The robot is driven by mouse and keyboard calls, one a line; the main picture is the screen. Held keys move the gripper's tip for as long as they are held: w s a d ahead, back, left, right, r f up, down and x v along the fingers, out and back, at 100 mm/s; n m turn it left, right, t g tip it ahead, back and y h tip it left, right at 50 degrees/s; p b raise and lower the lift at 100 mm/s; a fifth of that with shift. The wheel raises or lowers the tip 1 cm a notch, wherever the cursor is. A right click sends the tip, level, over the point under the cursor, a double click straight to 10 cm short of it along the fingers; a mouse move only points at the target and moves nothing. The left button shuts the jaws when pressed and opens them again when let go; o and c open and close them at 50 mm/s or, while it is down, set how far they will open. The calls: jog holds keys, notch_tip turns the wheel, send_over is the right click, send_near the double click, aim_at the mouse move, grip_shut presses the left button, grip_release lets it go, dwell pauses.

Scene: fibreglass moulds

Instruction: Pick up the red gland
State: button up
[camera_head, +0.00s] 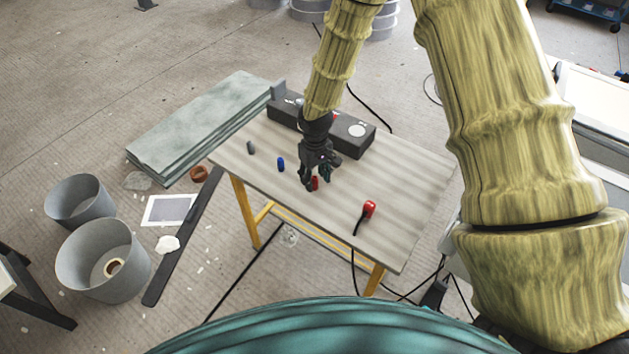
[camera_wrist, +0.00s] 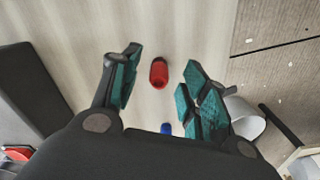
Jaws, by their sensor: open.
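The red gland (camera_head: 315,184) is a small red cylinder on the wooden table, partly hidden by my gripper (camera_head: 318,176) in the head view. In the wrist view the red gland (camera_wrist: 158,73) shows whole, between the two teal-padded fingers of my gripper (camera_wrist: 161,66). Clear gaps show on both sides of it, and the fingers are apart and empty. I cannot tell how high the fingertips are above the table.
A blue cylinder (camera_head: 281,164) and a grey one (camera_head: 251,147) stand to the left on the table (camera_head: 410,180). A black box (camera_head: 352,133) lies along the back edge. A red-headed item with a black cable (camera_head: 369,208) lies to the right. The table's front middle is clear.

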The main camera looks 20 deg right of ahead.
jog(key=shift+f, duration=0.7)
jog(key=c, duration=0.9)
